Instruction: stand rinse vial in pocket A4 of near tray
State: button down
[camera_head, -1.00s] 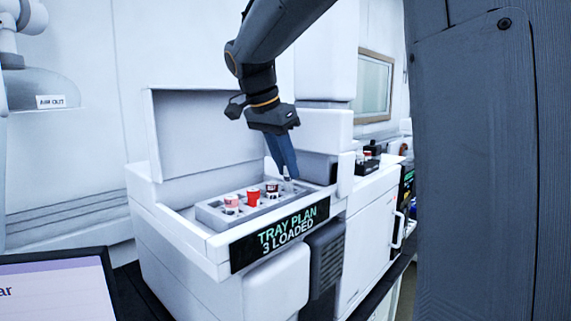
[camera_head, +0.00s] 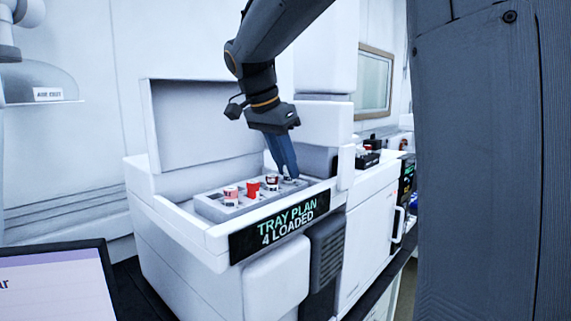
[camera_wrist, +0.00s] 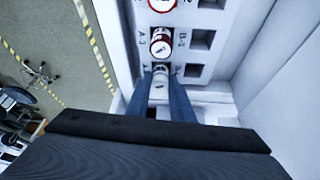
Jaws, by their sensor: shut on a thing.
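The near tray (camera_head: 209,212) is a grey block with square pockets, set in the open white instrument. My gripper (camera_head: 290,178) is pointed down at the tray's right end, its blue fingers shut on the rinse vial (camera_wrist: 160,75), a small pale vial. In the wrist view the vial stands between the fingertips (camera_wrist: 160,90), in line with the A pockets and just past the one marked A-3. It appears upright and seated in the end pocket, A4. Its lower part is hidden.
Three capped vials fill the same row: a red-and-white one (camera_head: 231,195), a red one (camera_head: 253,189) and a dark-red-and-white one (camera_head: 272,182). The B pockets (camera_wrist: 195,71) in view are empty. A raised white lid (camera_head: 195,125) stands behind the tray.

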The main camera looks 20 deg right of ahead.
jog(key=shift+f, duration=0.25)
jog(key=c, duration=1.5)
grip_release()
jog(key=shift+o, duration=0.6)
jog(key=o, duration=0.3)
jog(key=shift+r+p, duration=2.5)
jog(key=shift+r, duration=1)
